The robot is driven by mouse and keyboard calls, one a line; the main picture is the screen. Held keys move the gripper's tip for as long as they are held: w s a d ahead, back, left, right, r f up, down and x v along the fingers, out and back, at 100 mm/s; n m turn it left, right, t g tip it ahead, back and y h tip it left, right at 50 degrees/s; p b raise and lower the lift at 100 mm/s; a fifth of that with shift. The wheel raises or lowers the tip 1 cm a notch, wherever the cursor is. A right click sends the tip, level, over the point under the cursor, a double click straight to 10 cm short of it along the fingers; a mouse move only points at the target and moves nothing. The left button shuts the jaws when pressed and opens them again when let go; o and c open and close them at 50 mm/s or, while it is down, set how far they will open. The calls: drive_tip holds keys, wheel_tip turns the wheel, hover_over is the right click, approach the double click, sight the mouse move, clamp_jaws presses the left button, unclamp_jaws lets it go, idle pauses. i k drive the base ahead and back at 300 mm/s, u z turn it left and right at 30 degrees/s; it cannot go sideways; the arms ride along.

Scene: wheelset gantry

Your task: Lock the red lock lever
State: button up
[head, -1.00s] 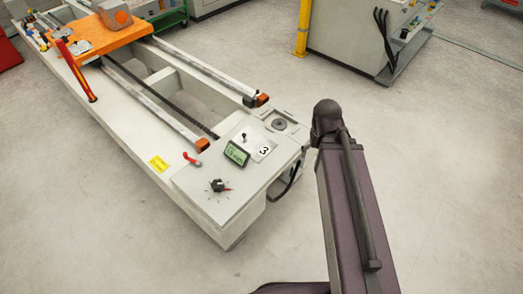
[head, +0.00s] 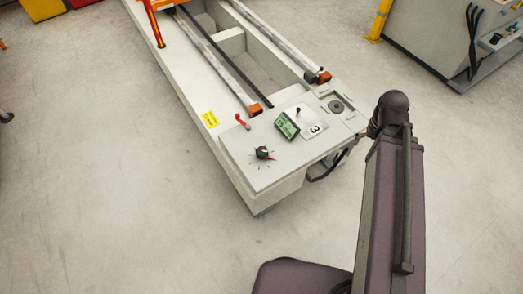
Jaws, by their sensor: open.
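A small red lever (head: 242,121) stands on the grey top of the long gantry bench (head: 243,182), in the head view. It is just left of the orange end block of the near rail and tilts up to the left. A taller red-orange bar (head: 154,24) stands farther back along the same bench, cut off by the top edge. I cannot tell from its look alone whether the small lever is locked. My gripper is not in view; only my arm shows, to the right of the bench.
Two rails (head: 222,70) run back from there. A grey cabinet (head: 432,38) stands back right.

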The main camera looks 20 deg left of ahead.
sight(247, 126)
drive_tip(key=k, duration=1.3)
drive_tip(key=u, duration=0.4)
drive_tip(key=i, duration=1.6)
drive_tip(key=z, duration=0.4)
